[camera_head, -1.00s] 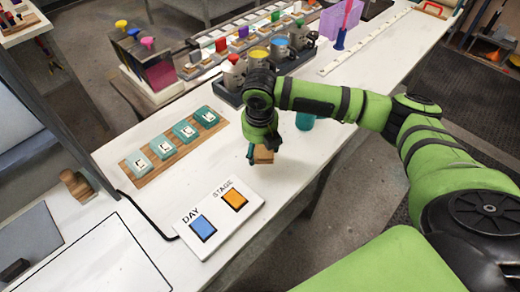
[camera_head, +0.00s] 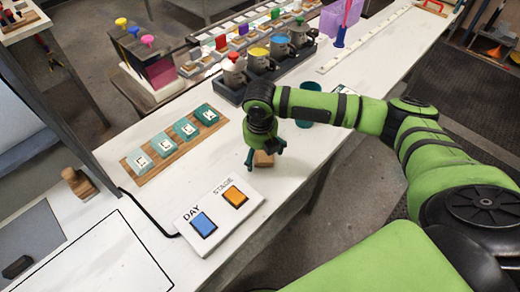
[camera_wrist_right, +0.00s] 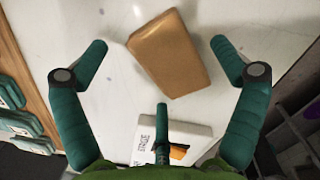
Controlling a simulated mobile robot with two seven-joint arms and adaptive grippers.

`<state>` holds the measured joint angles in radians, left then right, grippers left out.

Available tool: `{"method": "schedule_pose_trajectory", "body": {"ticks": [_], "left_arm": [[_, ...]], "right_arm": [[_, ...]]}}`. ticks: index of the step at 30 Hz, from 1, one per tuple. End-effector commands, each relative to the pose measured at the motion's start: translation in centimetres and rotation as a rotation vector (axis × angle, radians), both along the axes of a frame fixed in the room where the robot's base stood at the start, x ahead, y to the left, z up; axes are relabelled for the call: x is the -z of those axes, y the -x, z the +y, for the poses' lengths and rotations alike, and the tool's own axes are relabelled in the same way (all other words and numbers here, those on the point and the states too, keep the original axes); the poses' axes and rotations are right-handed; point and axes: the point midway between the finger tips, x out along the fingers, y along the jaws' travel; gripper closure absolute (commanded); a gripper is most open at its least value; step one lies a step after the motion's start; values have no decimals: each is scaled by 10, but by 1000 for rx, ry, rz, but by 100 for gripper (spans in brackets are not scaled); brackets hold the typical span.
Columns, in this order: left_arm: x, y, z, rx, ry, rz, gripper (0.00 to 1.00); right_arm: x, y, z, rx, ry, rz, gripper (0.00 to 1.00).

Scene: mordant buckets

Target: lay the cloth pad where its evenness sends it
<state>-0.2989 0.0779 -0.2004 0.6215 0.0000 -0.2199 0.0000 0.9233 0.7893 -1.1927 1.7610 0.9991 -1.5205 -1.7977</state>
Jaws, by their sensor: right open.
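A brown, flat-topped block (camera_head: 263,159), which looks like the cloth pad, lies on the white tabletop near its front edge, just behind the switch box. My right gripper (camera_head: 265,156) is above it with its fingers spread. In the right wrist view the pad (camera_wrist_right: 170,55) lies slightly turned between the open fingers (camera_wrist_right: 160,46), with gaps on both sides. The top of the pad looks plain; I cannot judge its evenness. My left gripper is not in view.
A white box (camera_head: 221,214) with a blue DAY button and an orange STAGE button stands close in front. A wooden board (camera_head: 141,176) with several teal tiles is to the left. A teal cup (camera_head: 306,112) is right of the gripper.

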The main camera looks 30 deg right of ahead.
Motion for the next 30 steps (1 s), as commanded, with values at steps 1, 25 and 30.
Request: {"method": "schedule_pose_trajectory", "body": {"ticks": [1, 25, 30], "left_arm": [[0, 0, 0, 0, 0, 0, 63], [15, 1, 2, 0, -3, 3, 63], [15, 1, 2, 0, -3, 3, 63]], "right_arm": [[-1, 0, 0, 0, 0, -1, 5], [-120, 13, 6, 1, 0, 0, 5], [-123, 13, 6, 1, -1, 0, 5]]}}
